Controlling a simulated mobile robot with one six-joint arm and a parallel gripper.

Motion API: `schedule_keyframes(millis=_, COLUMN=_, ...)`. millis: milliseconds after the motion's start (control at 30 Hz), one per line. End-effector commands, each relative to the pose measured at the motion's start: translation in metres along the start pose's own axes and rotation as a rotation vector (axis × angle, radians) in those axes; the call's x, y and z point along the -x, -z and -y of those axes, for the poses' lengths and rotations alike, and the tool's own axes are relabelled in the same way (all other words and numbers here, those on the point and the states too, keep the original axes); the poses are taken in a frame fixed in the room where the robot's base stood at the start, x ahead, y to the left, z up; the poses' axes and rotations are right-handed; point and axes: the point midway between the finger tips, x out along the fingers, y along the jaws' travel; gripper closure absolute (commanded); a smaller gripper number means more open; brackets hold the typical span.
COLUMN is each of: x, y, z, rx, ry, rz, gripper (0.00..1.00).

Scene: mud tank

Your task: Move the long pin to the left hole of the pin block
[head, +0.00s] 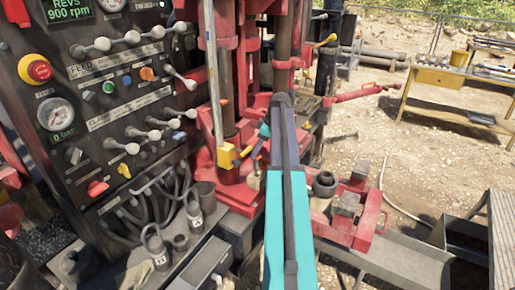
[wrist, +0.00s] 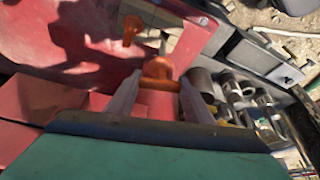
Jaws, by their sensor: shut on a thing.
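My gripper (wrist: 160,100) is in the lower middle of the wrist view, its two grey fingers on either side of an orange piece (wrist: 160,70). It is shut on this piece, which looks like the head of the long pin; the shaft is hardly visible. In the head view my gripper (head: 257,153) is small and partly behind my teal arm, near red machine parts. Another orange piece (wrist: 132,28) stands further up in the wrist view, apart from the fingers. I cannot make out the pin block or its left hole for certain.
The control panel (head: 110,110) with levers stands at left. Shackles (head: 160,250) and cups stand on a grey ledge below it. A red frame (head: 345,215) is right of my arm. A yellow bench (head: 440,80) stands at the back right on open gravel.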

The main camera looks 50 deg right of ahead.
Motion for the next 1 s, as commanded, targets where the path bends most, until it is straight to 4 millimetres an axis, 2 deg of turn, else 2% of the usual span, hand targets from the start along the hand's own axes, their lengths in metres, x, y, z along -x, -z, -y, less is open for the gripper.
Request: schedule_keyframes(millis=1000, x=-0.031, y=-0.015, z=-0.001, rx=-0.002, ry=-0.001, rz=0.000, gripper=0.79)
